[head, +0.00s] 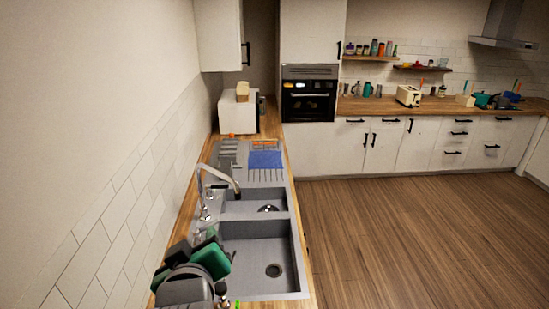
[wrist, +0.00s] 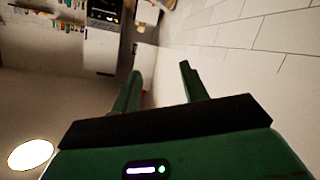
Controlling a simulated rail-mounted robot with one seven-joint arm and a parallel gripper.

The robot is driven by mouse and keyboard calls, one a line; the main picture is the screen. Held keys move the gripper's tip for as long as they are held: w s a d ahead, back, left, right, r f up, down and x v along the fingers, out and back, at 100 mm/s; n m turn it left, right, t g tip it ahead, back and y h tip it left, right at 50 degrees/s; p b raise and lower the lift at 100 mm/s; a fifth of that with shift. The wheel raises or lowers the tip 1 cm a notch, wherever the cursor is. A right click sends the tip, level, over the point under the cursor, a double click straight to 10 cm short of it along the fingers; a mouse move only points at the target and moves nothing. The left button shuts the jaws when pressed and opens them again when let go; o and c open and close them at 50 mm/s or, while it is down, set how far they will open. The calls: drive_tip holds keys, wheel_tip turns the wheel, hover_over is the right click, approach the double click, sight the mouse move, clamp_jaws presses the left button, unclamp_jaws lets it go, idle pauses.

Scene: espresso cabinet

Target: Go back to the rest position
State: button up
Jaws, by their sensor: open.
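My gripper (wrist: 160,82) shows in the wrist view with its two green fingers apart and nothing between them. Its dark crossbar and green body fill the bottom of that view. In the head view, green and dark parts of my arm show at the lower left, beside the near sink and close to the tiled wall. The fingertips are hard to make out there. The wrist view is turned sideways, with the tiled wall at upper right and the kitchen at upper left.
A double sink (head: 265,250) with a tall faucet (head: 217,180) lies along the left counter. A white appliance (head: 238,117) stands farther back. An oven (head: 309,93), a toaster (head: 408,95) and white cabinets (head: 380,145) line the far wall. The wooden floor (head: 420,230) is clear.

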drive_tip(key=s+d+r+m+t+h, duration=0.1)
drive_tip(key=s+d+r+m+t, duration=0.1)
drive_tip(key=s+d+r, duration=0.3)
drive_tip(key=s+d+r+m+t+h, duration=0.1)
drive_tip(key=s+d+r+m+t, duration=0.2)
drive_tip(key=r, duration=0.9)
drive_tip(key=s+d+r+m+t+p, duration=0.1)
drive_tip(key=s+d+r+m+t, duration=0.2)
drive_tip(key=s+d+r+t, duration=0.3)
drive_tip(key=s+d+r, duration=0.1)
drive_tip(key=s+r, duration=0.2)
drive_tip(key=shift+s+d+h, duration=0.15)
drive_tip(key=shift+h, duration=0.25)
